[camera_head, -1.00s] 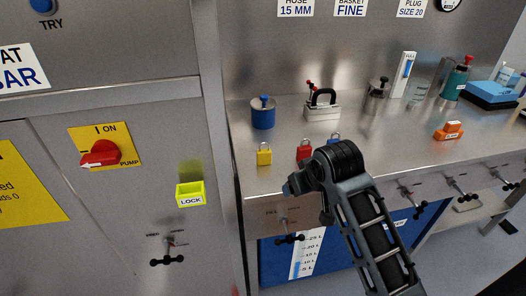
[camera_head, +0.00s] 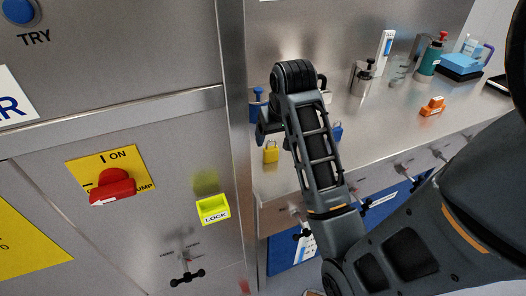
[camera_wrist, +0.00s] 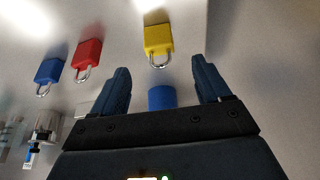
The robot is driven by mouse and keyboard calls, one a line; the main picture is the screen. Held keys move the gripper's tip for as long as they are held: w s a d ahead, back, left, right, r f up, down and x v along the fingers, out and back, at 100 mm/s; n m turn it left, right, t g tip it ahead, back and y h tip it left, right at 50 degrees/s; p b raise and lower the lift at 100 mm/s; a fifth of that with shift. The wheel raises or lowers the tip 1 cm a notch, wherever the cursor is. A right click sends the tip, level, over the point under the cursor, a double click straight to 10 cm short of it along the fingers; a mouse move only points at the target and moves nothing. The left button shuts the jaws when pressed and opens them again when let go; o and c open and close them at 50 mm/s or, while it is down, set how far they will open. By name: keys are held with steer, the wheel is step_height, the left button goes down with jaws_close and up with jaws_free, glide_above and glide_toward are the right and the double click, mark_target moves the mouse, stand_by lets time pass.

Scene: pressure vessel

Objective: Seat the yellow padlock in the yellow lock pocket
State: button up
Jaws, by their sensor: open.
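The yellow padlock (camera_head: 270,152) stands on the steel bench near its left end. In the wrist view the yellow padlock (camera_wrist: 158,40) lies ahead of the gap between my fingers, apart from them. My gripper (camera_wrist: 163,82) is open and empty. In the head view my gripper is mostly hidden behind my arm, close to the padlock. The yellow lock pocket (camera_head: 213,209), a bright open-topped box labelled LOCK, is fixed to the cabinet panel left of the bench.
A red padlock (camera_wrist: 88,54) and a blue padlock (camera_wrist: 50,70) stand beside the yellow one. The red pump switch (camera_head: 113,187) is on the panel left of the pocket.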

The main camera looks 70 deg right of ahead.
mark_target(271, 148)
steer(key=x, duration=0.6)
steer(key=shift+d+f+p, duration=0.1)
steer(key=shift+f+p, duration=0.1)
steer(key=shift+p, duration=0.2)
steer(key=shift+c, duration=0.3)
steer(key=c, duration=1.1)
steer(key=shift+r, duration=0.1)
steer(key=shift+c, duration=0.2)
